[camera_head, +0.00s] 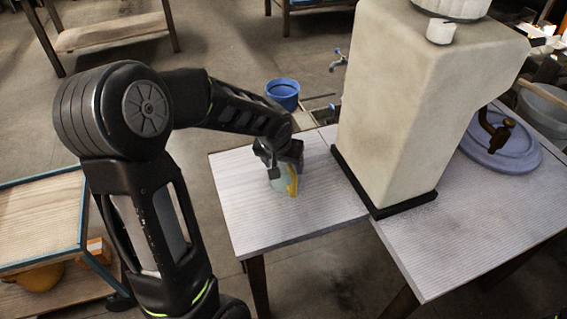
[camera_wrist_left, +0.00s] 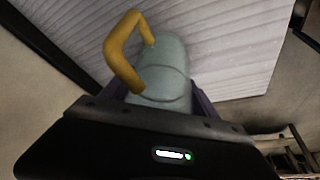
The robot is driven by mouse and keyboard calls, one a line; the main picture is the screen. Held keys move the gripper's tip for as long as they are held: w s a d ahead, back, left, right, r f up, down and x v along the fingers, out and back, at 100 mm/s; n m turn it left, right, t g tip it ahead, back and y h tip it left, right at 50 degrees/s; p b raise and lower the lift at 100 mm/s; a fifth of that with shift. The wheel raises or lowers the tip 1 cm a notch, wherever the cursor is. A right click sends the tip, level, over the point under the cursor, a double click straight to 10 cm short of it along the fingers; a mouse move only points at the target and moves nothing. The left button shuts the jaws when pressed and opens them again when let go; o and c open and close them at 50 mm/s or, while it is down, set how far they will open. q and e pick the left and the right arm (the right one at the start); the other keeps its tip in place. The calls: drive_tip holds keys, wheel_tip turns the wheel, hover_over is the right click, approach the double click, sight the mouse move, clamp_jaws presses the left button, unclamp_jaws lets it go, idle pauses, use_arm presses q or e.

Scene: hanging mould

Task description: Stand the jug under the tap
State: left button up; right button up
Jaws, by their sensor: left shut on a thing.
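The jug (camera_head: 279,184) is pale blue-green with a yellow handle. It is over the left white slatted table, and I cannot tell whether its base touches the boards. My left gripper (camera_head: 281,158) is shut on the jug from above and hides its upper part. In the left wrist view, the jug (camera_wrist_left: 168,72) sits between the fingers, with its handle (camera_wrist_left: 116,48) clear of them. A tap (camera_head: 339,60) with a blue handle shows left of the tall beige tank. A dark brass tap (camera_head: 497,130) stands at the tank's right. My right gripper is out of view.
The tank (camera_head: 400,95) stands on a dark base (camera_head: 380,208) right of the jug. A blue bucket (camera_head: 283,95) is beyond the table (camera_head: 240,205). A pale blue disc (camera_head: 510,160) lies at the right. The table's front left part is clear.

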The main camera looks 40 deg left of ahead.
use_arm(q)
drive_tip(key=shift+f, duration=0.15)
drive_tip(key=o, duration=1.4)
drive_tip(key=shift+o, duration=0.2)
drive_tip(key=shift+s+r, duration=0.1)
drive_tip(key=shift+r, duration=0.5)
drive_tip(key=v, duration=1.1)
drive_tip(key=shift+d+r, duration=0.1)
drive_tip(key=shift+d, duration=0.05)
drive_tip(key=shift+c, duration=0.3)
